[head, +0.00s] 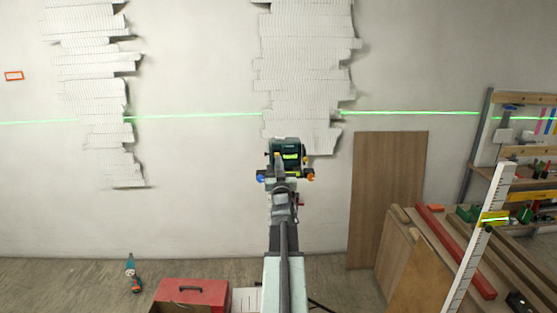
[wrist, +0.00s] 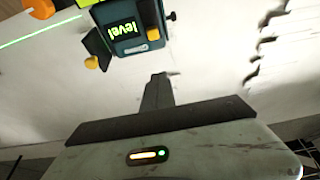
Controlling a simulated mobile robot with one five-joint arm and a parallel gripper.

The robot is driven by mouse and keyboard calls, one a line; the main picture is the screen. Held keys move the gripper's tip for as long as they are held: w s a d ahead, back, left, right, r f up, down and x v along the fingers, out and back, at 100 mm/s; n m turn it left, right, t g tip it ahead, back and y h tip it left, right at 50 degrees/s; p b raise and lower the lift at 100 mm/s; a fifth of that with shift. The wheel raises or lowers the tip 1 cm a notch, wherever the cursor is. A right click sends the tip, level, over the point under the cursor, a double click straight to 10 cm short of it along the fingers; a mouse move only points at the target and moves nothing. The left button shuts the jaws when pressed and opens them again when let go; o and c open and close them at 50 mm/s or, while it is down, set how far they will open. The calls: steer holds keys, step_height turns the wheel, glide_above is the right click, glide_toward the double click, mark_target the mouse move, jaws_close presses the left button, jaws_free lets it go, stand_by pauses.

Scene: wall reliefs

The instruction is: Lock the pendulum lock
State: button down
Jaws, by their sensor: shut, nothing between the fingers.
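The laser level (head: 290,146) is a dark teal box in front of the wall, with a lit display that reads "level" in the wrist view (wrist: 125,45). I cannot tell for sure which part is the pendulum lock. My gripper (wrist: 160,77) is shut and empty, its tip just below the level's body, apparently apart from it. In the head view my gripper (head: 279,160) overlaps the level, and its tip is hard to make out.
A green laser line (head: 195,116) runs across the wall past torn white panels (head: 305,70). A red toolbox (head: 190,292) and a drill (head: 132,275) are at the lower left. A wooden board (head: 388,195), a workbench and a measuring staff (head: 480,245) stand at right.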

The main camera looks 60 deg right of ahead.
steer(key=shift+s+r, duration=0.1)
steer(key=p+x, duration=0.3)
steer(key=x, duration=0.6)
steer(key=shift+d+r, duration=0.15)
steer(key=shift+r, duration=0.05)
steer(key=f+b, duration=0.2)
steer(key=f, duration=0.1)
steer(key=shift+w+d+f+b, duration=0.15)
steer(key=shift+w+d+b, duration=0.1)
steer(key=shift+w+b, duration=0.15)
steer(key=shift+f+b, duration=0.4)
